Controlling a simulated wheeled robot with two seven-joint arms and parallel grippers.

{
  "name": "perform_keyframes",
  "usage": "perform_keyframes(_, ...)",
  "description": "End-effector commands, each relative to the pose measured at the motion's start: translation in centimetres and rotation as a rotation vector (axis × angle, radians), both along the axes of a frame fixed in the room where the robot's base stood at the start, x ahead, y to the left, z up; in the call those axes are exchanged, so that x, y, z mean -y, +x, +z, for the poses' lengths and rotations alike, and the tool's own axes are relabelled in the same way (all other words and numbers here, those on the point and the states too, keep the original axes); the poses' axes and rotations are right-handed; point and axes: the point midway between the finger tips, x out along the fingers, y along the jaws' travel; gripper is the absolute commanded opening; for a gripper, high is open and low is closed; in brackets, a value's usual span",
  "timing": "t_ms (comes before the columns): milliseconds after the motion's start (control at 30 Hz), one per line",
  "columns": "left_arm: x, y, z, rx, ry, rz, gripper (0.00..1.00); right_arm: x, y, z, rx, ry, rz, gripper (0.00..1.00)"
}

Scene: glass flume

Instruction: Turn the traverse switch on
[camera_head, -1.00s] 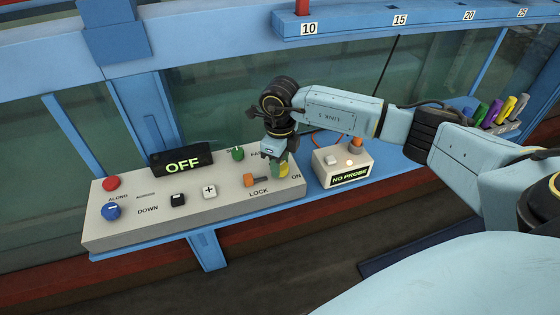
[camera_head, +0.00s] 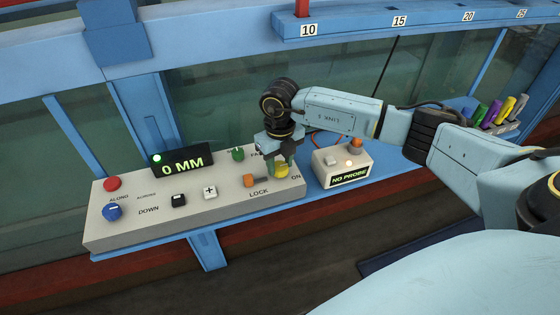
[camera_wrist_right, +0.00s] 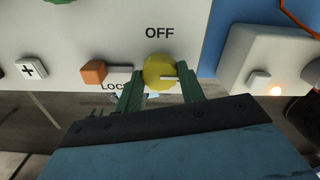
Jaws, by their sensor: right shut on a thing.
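The traverse switch is a yellow round knob (camera_head: 282,171) at the right end of the sloped grey control panel (camera_head: 225,208). ON is printed right of the knob. My left gripper is not in view.
An orange lock slider (camera_head: 249,181) sits just left of the knob. A green knob (camera_head: 237,154), a plus button (camera_head: 210,192), a black button (camera_head: 178,200), a blue knob (camera_head: 112,212) and a red button (camera_head: 112,183) share the panel. A NO PROBE box (camera_head: 343,166) stands close on the right.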

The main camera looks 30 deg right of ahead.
Motion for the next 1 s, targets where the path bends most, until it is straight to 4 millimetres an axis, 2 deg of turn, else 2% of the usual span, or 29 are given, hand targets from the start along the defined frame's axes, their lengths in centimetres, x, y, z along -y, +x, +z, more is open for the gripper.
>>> perform_keyframes(367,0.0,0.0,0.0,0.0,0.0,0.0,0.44,0.1,0.1,0.1,0.004,0.0,-0.009,0.16)
perform_keyframes(400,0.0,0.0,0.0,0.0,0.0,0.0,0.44,0.1,0.1,0.1,0.004,0.0,-0.009,0.42)
perform_keyframes(533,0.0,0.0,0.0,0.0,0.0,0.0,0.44,0.0,0.1,0.1,0.003,0.0,-0.007,0.59)
perform_keyframes(833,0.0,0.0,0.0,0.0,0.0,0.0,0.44,0.0,0.1,0.1,0.001,0.0,-0.005,0.6)
perform_keyframes(1000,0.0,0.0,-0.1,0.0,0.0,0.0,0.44,0.0,0.1,1.8,0.004,0.001,-0.004,0.6)
